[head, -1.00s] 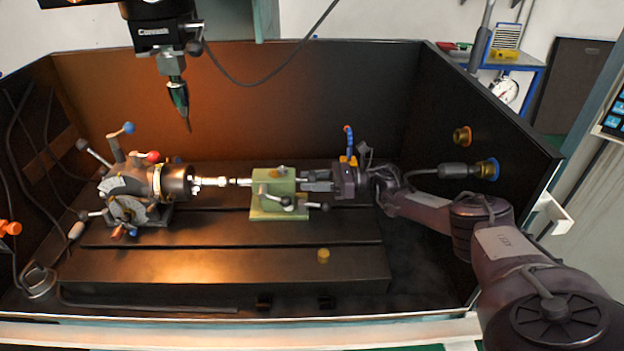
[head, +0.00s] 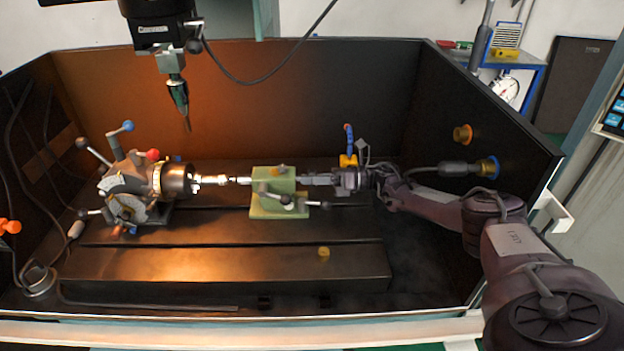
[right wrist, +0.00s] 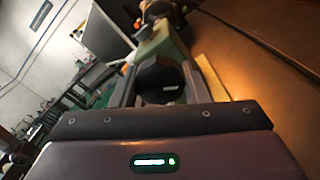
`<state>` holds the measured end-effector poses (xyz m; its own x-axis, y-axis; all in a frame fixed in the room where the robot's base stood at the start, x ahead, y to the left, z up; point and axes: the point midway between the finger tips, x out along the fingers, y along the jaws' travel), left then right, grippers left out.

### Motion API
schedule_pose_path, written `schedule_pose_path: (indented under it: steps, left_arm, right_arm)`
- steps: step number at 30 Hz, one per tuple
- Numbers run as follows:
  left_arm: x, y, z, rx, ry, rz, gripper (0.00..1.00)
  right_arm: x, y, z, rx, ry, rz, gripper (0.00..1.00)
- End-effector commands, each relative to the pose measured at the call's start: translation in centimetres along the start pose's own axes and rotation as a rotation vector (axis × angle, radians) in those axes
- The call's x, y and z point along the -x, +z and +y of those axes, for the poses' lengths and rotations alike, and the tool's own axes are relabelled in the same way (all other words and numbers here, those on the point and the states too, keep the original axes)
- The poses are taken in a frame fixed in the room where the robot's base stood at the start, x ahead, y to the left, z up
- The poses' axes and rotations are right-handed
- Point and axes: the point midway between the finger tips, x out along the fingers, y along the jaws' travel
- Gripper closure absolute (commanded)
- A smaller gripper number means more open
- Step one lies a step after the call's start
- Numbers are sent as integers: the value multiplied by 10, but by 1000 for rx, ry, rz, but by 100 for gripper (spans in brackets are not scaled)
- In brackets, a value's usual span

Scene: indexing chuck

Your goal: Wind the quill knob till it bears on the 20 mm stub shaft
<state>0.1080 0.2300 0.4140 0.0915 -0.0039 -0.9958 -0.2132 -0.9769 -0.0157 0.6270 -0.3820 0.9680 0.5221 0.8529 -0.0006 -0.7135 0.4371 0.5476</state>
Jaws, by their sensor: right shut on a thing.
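The indexing chuck (head: 175,181) stands at the left of the bed and holds the bright stub shaft (head: 211,181), which points right. The green tailstock (head: 279,194) stands right of it. Its quill (head: 243,181) points left, in line with the shaft. The quill tip is at or very near the shaft's end; I cannot tell whether they touch. My right gripper (head: 316,180) comes in from the right, behind the tailstock. In the right wrist view it is shut on the dark quill knob (right wrist: 161,82), which sits between the fingers. My left gripper is not in view.
Tailstock levers (head: 284,200) stick out at its front. A spindle head (head: 178,98) hangs above the left part of the bed. A small brass piece (head: 323,252) lies on the front bed step. Dark enclosure walls (head: 300,85) surround the back and sides. The front bed is mostly clear.

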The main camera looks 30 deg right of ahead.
Motion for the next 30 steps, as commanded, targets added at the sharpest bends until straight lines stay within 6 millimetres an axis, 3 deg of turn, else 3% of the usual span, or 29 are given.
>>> schedule_pose_path:
  steps: [22, 23, 27, 30]
  left_arm:
    - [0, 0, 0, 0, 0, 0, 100]
    - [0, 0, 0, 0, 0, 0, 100]
    - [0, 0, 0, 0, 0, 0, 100]
    - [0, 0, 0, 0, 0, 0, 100]
  right_arm:
    - [0, 2, 0, 7, -1, -3, 81]
    - [0, 2, 0, 7, -1, -3, 56]
    - [0, 2, 0, 6, -1, -2, 37]
    - [0, 1, 0, 5, -1, -2, 37]
